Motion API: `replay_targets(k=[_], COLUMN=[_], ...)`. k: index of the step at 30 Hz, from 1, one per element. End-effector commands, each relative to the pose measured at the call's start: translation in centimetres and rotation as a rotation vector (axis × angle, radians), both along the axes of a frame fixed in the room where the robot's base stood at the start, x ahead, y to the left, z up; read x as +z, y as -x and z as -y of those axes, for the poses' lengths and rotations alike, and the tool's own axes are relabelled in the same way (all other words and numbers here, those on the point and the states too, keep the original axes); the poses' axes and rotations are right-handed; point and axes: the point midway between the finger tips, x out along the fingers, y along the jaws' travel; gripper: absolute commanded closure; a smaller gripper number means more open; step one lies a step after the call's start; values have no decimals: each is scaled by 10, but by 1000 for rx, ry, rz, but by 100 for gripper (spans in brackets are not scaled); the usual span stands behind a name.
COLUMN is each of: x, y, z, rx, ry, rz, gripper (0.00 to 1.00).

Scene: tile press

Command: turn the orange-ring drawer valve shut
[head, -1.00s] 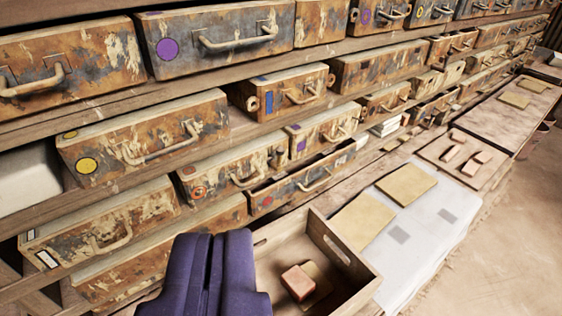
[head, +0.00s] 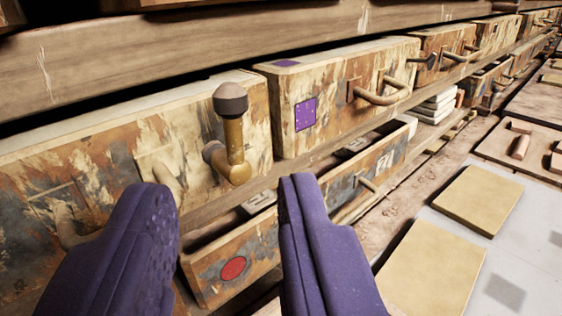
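The drawer valve (head: 236,145) is a brass-coloured stem with a dark knob on top, sticking out of a worn, rusty drawer front (head: 100,130). Its lever stands about upright. The orange ring does not show now; my left finger covers part of that drawer's front. My gripper (head: 229,190) is open and empty, with one purple finger on each side, lower in the picture than the valve. The fingers appear apart from the valve.
A drawer with a purple square (head: 306,114) and a bar handle is right of the valve. Below it, a drawer with a red dot (head: 233,269) stands pulled out, near my fingers. Yellowish tiles (head: 478,199) lie on a pale sheet at right.

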Motion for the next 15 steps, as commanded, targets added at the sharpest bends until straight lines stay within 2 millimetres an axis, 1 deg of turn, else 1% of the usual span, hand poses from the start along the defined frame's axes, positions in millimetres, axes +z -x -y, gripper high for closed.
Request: replay_targets(k=[2, 9, 12, 15], x=[-2, -2, -2, -2], y=[-8, -51, -64, -72], z=[0, 1, 0, 1], rx=[-2, -3, -2, -2], ry=[-5, -4, -3, -2], rz=[5, 6, 6, 5], gripper=[65, 65, 65, 65])
